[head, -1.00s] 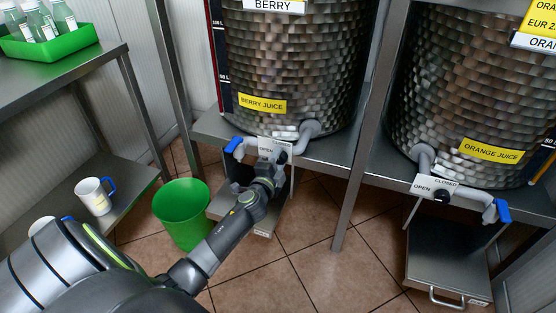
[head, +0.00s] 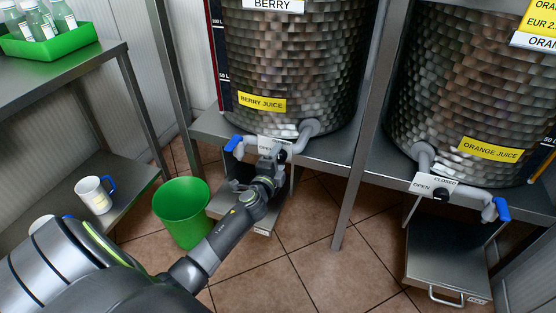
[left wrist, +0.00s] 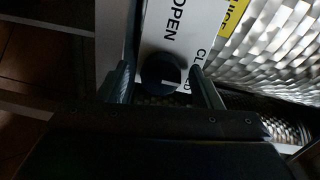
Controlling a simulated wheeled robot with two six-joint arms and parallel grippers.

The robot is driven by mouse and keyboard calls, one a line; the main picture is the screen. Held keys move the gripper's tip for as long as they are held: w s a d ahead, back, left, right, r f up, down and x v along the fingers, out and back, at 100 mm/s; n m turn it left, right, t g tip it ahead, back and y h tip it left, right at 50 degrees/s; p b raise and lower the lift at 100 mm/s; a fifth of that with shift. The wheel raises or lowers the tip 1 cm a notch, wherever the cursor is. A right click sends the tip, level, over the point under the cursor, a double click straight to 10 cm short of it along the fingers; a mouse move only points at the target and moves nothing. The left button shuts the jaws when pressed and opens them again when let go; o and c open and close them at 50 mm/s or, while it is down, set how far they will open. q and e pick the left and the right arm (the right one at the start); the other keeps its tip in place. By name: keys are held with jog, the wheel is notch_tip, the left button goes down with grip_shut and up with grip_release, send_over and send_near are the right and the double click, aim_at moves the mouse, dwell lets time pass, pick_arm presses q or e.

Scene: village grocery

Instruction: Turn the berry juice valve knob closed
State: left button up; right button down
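The berry juice valve knob (left wrist: 160,74) is a round black knob with a white pointer mark on a white plate reading OPEN and CLOSED. In the left wrist view its pointer mark is toward the CLOSED lettering. My left gripper (left wrist: 165,90) is open, with one finger on each side of the knob and a gap showing on both sides. In the head view my left gripper (head: 268,155) is at the valve plate (head: 266,141) below the berry tank (head: 290,70) and hides the knob. My right gripper is not in view.
An orange juice tank (head: 460,90) with its own valve knob (head: 441,194) stands at right. A green bin (head: 182,212) is on the floor beside my left arm. A white mug (head: 94,195) is on the low shelf at left; a green crate (head: 50,47) of bottles is above.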

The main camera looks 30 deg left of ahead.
pick_arm(q)
jog(key=shift+s+d, duration=0.1)
jog(key=shift+s, duration=0.35)
jog(key=f+p+v, duration=0.1)
jog(key=v, duration=1.5)
jog(key=shift+s+r, duration=0.25)
jog(key=shift+r, duration=0.15)
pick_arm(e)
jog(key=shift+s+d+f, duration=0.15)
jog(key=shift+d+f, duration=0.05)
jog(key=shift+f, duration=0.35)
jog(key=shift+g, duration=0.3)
